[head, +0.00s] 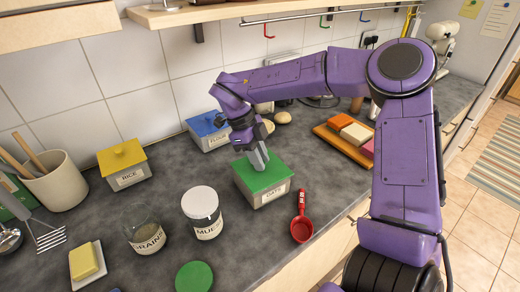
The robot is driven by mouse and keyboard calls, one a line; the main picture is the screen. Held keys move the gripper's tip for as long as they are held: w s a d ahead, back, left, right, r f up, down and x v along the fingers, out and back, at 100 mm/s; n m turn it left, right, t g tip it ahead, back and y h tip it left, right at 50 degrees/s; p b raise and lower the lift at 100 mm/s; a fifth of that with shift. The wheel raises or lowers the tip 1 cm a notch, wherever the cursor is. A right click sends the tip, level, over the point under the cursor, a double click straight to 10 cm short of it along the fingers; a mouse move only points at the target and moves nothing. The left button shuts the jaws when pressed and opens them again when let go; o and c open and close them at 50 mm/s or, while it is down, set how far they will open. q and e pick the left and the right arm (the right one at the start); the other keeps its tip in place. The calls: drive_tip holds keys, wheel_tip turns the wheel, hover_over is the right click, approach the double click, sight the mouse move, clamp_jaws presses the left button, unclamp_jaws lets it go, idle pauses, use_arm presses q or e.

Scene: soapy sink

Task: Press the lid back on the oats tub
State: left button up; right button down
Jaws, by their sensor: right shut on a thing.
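The oats tub (274,195) is a pale square box with a label on its front. It stands in the middle of the grey counter. A square green lid (262,182) lies over its top; I cannot tell if the lid is fully seated. My right gripper (259,161) points down at the middle of the lid and is shut on it. The gripper hides the part of the lid it grips. My left gripper is not in view.
A blue-lidded tub (207,130) stands just behind. A white-lidded jar (202,212) is to the left and a red scoop (302,222) to the right. A board with colored blocks (341,143) lies further right. A round green disc (194,277) lies in front.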

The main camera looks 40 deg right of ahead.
idle(0.3)
drive_tip(key=shift+c, duration=2.1)
unclamp_jaws()
wheel_tip(320, 180, up, 7)
drive_tip(key=p, duration=0.7)
drive_tip(key=shift+p, duration=0.35)
clamp_jaws()
